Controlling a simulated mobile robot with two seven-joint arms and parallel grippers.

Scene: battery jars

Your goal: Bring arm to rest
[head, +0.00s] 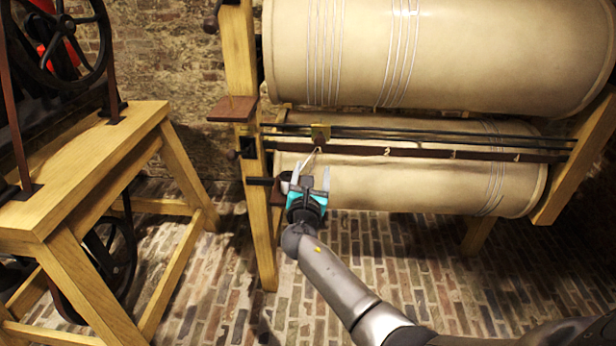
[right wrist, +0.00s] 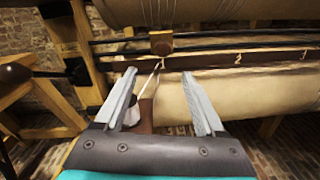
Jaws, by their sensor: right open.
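My right gripper (head: 311,170) is open, with a teal body and pale grey fingers. It is in front of the lower cream cylinder (head: 430,180), near its left end. In the right wrist view, my right gripper (right wrist: 159,73) shows both fingers spread apart, with nothing clearly held between them. A thin pale pointer hangs from a small brass slider (head: 320,133) on a dark rail; in the right wrist view the pointer (right wrist: 150,84) shows between the fingers. I cannot tell whether they touch. My left gripper is out of view.
A wooden post (head: 240,60) with a small brown shelf (head: 233,109) stands left of the gripper. The upper cream cylinder (head: 470,50) is above. A wooden stand (head: 90,160) with a dark wheel is at the left. The brick floor (head: 215,290) is clear in front.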

